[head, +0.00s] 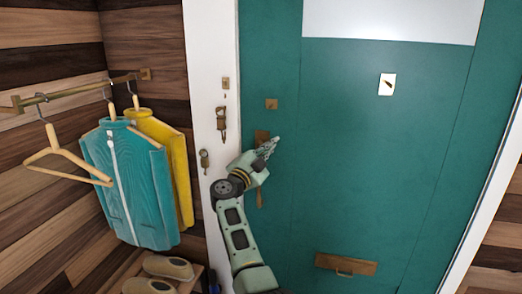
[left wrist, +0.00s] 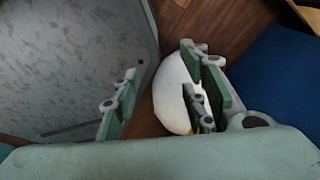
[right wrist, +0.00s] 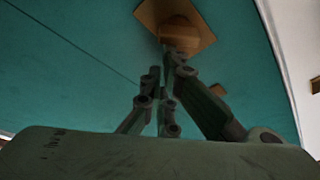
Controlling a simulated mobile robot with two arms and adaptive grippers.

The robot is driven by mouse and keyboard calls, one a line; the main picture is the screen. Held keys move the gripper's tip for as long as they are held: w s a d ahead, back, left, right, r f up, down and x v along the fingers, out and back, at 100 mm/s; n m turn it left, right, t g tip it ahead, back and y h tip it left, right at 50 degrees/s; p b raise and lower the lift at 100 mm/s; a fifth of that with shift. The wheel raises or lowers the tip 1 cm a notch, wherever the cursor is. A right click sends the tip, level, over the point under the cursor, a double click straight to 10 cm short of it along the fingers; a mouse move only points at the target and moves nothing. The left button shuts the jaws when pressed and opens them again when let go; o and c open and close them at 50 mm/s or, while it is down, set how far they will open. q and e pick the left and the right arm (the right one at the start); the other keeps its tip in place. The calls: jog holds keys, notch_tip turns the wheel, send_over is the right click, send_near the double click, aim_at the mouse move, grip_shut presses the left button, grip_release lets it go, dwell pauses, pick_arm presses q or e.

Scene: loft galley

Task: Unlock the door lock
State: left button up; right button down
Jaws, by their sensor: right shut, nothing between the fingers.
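The teal door (head: 370,170) fills the middle of the head view. A small square brass plate (head: 271,104) sits near its left edge, with another brass plate (head: 262,135) below, partly hidden by my right gripper (head: 274,144). In the right wrist view, a brass plate with a rounded knob (right wrist: 180,36) is just beyond the fingertips of my right gripper (right wrist: 165,75). Its fingers are shut and empty; I cannot tell whether they touch the knob. My left gripper (left wrist: 160,75) is open and empty, away from the door and outside the head view.
A brass handle (head: 259,196) shows beside my right arm. Keys hang on the white frame (head: 221,122). A letter slot (head: 345,264) and a white plate (head: 387,84) are on the door. Jackets (head: 130,185) hang at left. A white rounded object (left wrist: 170,95) lies beyond my left gripper.

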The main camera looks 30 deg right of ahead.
pick_arm(q)
jog(key=shift+s+d+f+b, duration=0.2)
jog(key=shift+d+f+b, duration=0.05)
jog(key=shift+f+b, duration=0.2)
jog(key=shift+s+d+f+b, duration=0.15)
jog(key=shift+d+f+b, duration=0.1)
jog(key=shift+f+b, duration=0.15)
pick_arm(e)
jog(key=m, duration=0.2)
jog(key=f+m+g, duration=0.1)
jog(key=m, duration=0.1)
jog(key=f+m+g+y, duration=0.1)
jog(key=m, duration=0.1)
jog(key=shift+d+f+m, duration=0.2)
jog(key=shift+m, duration=0.1)
pick_arm(q)
jog(key=shift+a, duration=0.2)
pick_arm(e)
jog(key=shift+s, duration=0.1)
